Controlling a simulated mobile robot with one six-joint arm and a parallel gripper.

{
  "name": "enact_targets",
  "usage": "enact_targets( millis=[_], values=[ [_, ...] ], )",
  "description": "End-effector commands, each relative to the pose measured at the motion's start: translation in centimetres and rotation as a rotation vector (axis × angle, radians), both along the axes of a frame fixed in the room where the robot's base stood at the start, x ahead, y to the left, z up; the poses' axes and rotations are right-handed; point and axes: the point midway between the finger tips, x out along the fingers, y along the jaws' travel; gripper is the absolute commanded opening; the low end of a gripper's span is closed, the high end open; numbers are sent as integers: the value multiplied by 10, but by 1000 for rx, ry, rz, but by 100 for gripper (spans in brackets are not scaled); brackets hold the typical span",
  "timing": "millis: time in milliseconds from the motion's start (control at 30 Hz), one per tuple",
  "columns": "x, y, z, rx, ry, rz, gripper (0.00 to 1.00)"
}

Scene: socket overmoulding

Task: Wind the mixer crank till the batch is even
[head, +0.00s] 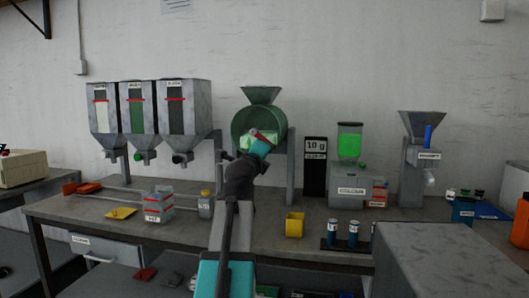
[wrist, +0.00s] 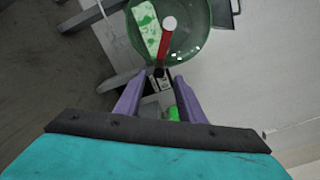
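The mixer has a green drum (head: 241,124) under a funnel, at the back middle of the bench. In the wrist view the drum (wrist: 199,30) looks translucent green. A pale panel (wrist: 146,32) with uneven green patches shows on it. The red crank arm (wrist: 165,48) with a pale round end (wrist: 169,23) stands in front of the drum. My gripper (wrist: 157,79) has its two purple fingers apart with a gap between them, and the crank shows just beyond the tips. I cannot tell whether they touch.
Three labelled hoppers (head: 137,107) hang left of the mixer. A black 10 g display (head: 315,166), a green-topped unit (head: 349,143) and a grey funnel machine (head: 421,125) stand to the right. A yellow cup (head: 294,225) and a labelled clear container (head: 158,205) sit on the bench.

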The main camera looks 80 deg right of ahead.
Motion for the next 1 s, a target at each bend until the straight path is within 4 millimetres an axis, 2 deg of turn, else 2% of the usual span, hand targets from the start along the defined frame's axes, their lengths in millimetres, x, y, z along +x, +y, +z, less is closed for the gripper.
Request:
enact_targets(
  millis=[200,400,867,1000],
  values=[
    [3,23,0,-1,0,2,36],
    [5,35,0,-1,0,3,36],
    [7,38,0,-1,-1,3,36],
    [13,38,-4,8,7,12,36]
  ],
)
